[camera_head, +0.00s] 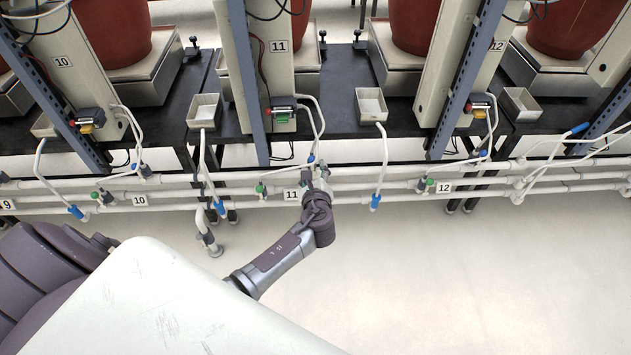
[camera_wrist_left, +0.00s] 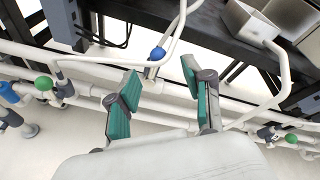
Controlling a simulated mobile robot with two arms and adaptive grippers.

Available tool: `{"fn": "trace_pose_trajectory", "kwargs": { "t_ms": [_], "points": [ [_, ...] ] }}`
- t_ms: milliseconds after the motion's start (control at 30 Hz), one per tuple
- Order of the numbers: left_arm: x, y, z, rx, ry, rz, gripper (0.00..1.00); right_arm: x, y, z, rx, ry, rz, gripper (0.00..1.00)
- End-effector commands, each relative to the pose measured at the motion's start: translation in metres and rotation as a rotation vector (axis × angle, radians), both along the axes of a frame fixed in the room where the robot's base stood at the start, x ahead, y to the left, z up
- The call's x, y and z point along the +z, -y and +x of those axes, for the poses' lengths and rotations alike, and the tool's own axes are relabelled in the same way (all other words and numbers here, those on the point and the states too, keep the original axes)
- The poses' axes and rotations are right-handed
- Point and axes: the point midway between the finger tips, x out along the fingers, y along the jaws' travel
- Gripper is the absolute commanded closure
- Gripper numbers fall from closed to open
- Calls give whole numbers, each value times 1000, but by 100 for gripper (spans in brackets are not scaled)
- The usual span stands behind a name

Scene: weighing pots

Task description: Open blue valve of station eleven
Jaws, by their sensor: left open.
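The blue valve of station eleven (camera_head: 311,158) is a small blue handle on the white pipework below the pillar marked 11. It also shows in the left wrist view (camera_wrist_left: 157,53) on a thin white hose. My left gripper (camera_head: 316,173) is just in front of this valve, close to the pipes. In the left wrist view the left gripper (camera_wrist_left: 160,72) is open and empty, its green-padded fingers apart, with the blue valve seen between and slightly beyond the fingertips. I cannot tell if they touch it. My right gripper is not in view.
A green valve (camera_head: 260,189) sits left of the pipe label 11 (camera_head: 291,195). Other blue handles (camera_head: 376,202) hang on hoses nearby. A black bench (camera_head: 345,85) with pots and a white tray (camera_head: 370,105) stands behind the pipes. The floor in front is clear.

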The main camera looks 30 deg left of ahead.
Motion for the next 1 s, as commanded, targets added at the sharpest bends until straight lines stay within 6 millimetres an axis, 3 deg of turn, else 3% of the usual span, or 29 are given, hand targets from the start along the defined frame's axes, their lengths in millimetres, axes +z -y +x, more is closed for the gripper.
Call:
{"fn": "trace_pose_trajectory", "kwargs": {
  "t_ms": [100,300,900,1000],
  "points": [
    [6,13,-20,-1,-1,-3,50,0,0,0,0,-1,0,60],
    [13,25,-37,-2,-1,-2,50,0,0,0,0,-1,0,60],
    [14,26,-41,0,0,-5,50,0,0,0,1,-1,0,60],
    [11,23,-53,45,11,-90,50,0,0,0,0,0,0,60]
  ]
}}
